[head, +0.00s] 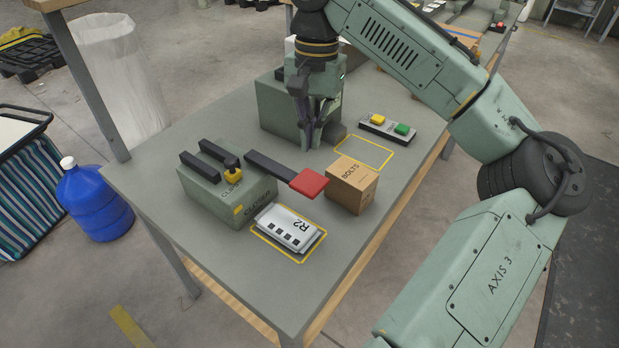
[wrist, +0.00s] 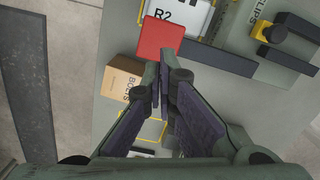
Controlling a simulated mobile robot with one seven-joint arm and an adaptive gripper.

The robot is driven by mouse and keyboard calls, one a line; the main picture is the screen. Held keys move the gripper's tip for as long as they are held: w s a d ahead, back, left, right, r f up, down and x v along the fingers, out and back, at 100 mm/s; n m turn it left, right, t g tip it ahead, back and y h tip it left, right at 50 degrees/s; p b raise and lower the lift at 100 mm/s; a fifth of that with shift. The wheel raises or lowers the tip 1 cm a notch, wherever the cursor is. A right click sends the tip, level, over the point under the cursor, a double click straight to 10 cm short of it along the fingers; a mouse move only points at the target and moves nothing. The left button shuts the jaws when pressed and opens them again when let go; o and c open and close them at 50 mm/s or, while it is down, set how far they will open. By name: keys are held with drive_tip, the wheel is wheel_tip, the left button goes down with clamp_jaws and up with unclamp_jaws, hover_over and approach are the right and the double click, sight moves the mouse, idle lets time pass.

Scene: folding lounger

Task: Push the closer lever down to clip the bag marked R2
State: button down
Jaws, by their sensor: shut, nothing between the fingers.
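The closer (head: 212,196) is a grey-green block on the table with black bars and a yellow-and-black knob on top. Its black lever (head: 268,166) reaches out to the right and ends in a red paddle (head: 308,182). The paddle and lever also show in the wrist view (wrist: 160,38). The white bag marked R2 (head: 290,228) lies flat inside a yellow outline in front of the closer; the wrist view shows part of it (wrist: 178,14). My gripper (head: 310,144) points down, shut and empty, behind the paddle and apart from it.
A cardboard BOLTS box (head: 350,186) stands just right of the paddle. An empty yellow-outlined area (head: 365,153) and a button panel (head: 388,129) lie farther back. A green machine (head: 275,108) stands behind my gripper. The front right of the table is clear.

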sight(310, 179)
drive_tip(key=shift+s+a+f+b, duration=0.15)
drive_tip(key=shift+f+b, duration=0.3)
drive_tip(key=shift+f, duration=1.3)
drive_tip(key=shift+s+f+b, duration=0.15)
drive_tip(key=shift+f+b, duration=0.3)
drive_tip(key=shift+f, duration=1.25)
